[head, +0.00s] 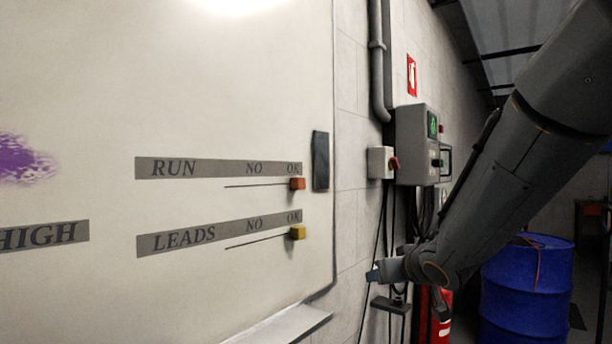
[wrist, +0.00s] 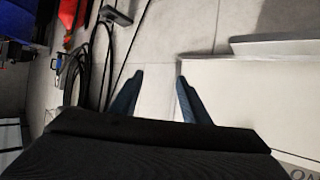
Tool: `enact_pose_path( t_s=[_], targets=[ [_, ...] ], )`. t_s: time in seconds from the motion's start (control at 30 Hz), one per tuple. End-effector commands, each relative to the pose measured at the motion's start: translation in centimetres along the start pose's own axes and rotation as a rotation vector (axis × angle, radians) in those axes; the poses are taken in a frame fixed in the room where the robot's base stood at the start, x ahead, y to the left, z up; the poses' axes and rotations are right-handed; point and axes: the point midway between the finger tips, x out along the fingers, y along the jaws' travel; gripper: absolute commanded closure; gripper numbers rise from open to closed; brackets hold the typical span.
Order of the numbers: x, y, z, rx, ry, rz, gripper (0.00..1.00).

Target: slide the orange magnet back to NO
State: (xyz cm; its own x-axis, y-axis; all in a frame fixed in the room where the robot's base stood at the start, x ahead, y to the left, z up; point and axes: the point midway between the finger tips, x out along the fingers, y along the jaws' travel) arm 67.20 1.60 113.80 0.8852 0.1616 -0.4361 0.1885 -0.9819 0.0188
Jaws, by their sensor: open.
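The orange magnet (head: 297,184) sits under OK at the right end of the line below the RUN strip (head: 218,168) on the whiteboard (head: 200,80). A yellow magnet (head: 297,232) sits under OK at the right end of the line below the LEADS strip (head: 218,232). My gripper (head: 374,275) is to the right of the board and lower than both magnets, apart from them. In the wrist view its two blue fingers (wrist: 158,95) are spread with nothing between them. Neither magnet shows in the wrist view.
A dark eraser-like block (head: 320,160) is on the board's right edge. A pen tray (head: 285,325) juts out below the board. A switch box (head: 380,163), a control box (head: 415,140) and hanging cables are on the wall. A blue drum (head: 527,290) stands at right.

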Motion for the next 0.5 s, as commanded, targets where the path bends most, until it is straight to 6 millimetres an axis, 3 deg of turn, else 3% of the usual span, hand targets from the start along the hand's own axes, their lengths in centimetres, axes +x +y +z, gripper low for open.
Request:
enact_pose_path(
  t_s=[0.03,0.1,0.2,0.3,0.5],
  targets=[
    [-0.5,-1.1,-4.7,-0.021,0.105,-0.070,0.58],
    [-1.4,-3.4,-9.8,-0.046,0.227,-0.190,0.58],
    [-3.6,-6.6,-14.9,-0.082,0.346,-0.366,0.58],
    [-6.0,-9.4,-17.8,-0.112,0.407,-0.521,0.58],
    [-8.8,-12.1,-19.6,-0.142,0.437,-0.691,0.58]
  ],
)
